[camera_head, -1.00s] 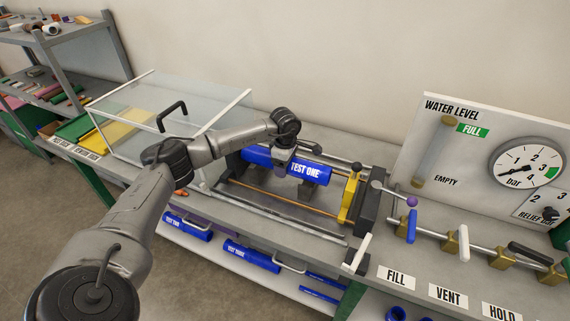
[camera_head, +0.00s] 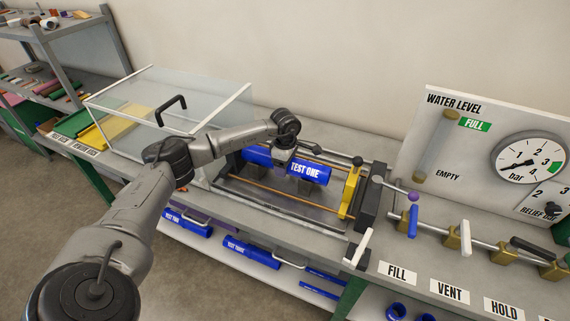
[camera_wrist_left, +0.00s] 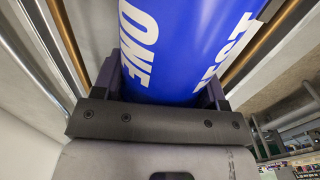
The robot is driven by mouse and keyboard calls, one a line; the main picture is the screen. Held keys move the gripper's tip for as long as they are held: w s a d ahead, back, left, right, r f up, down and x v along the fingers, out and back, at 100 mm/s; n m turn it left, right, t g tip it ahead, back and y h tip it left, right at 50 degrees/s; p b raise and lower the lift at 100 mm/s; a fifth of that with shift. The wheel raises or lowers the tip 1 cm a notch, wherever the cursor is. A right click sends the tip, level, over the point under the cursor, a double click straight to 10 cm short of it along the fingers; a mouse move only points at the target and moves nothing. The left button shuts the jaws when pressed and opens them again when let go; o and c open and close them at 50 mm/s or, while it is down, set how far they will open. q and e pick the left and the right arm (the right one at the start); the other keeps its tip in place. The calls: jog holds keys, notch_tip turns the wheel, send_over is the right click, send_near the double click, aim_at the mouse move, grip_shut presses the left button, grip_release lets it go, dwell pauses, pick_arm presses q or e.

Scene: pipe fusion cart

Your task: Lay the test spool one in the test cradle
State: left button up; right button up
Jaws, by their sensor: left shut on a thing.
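The test spool one (camera_head: 308,171) is a blue cylinder with white "TEST ONE" lettering. It lies lengthwise within the test cradle (camera_head: 349,192), a dark frame with orange rods and a yellow clamp plate. Grey supports show under the spool; I cannot tell whether it touches them. My left gripper (camera_head: 283,158) is over the spool's middle, shut on it from above. In the left wrist view the spool (camera_wrist_left: 182,45) fills the space between the fingers (camera_wrist_left: 165,95). My right gripper is not in view.
A clear guard box with a black handle (camera_head: 172,108) stands left of the cradle. A valve row with a blue lever (camera_head: 413,222) and a gauge panel (camera_head: 480,150) are at the right. More blue spools (camera_head: 252,252) lie on the lower shelf. The bench front has little free room.

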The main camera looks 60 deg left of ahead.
pick_arm(q)
jog(key=o, duration=1.1)
jog(key=shift+o, duration=0.5)
notch_tip(320, 180, up, 14)
jog(key=p, duration=0.2)
jog(key=shift+f, duration=0.1)
